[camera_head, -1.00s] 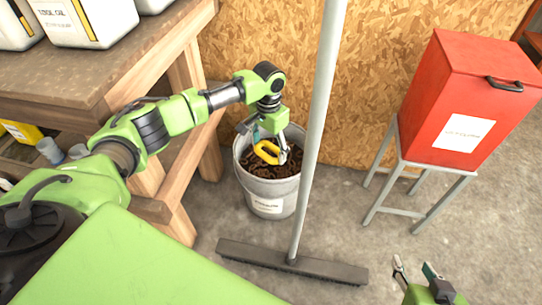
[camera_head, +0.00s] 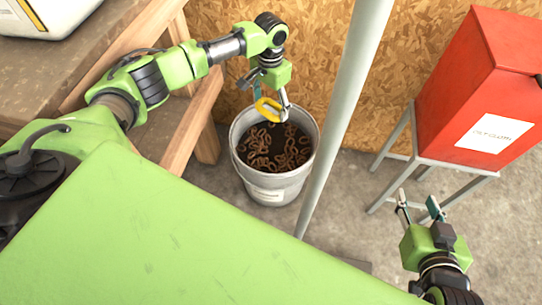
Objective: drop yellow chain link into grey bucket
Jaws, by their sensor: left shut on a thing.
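The yellow chain link (camera_head: 268,109) is in my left gripper (camera_head: 268,98), which is shut on it. It hangs over the back part of the grey bucket (camera_head: 274,190) opening; its exact height above the contents is hard to tell. The bucket stands upright on the floor and holds many brown, rusty-looking chain links (camera_head: 275,152). My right gripper (camera_head: 420,203) is open and empty, at the lower right, in front of the red box's stand.
A grey pole (camera_head: 345,110) rises just right of the bucket. A red box (camera_head: 485,85) stands on a grey metal stand (camera_head: 408,160) at right. A wooden workbench (camera_head: 188,125) is at left, and a chipboard wall (camera_head: 300,50) is behind. Concrete floor shows between bucket and stand.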

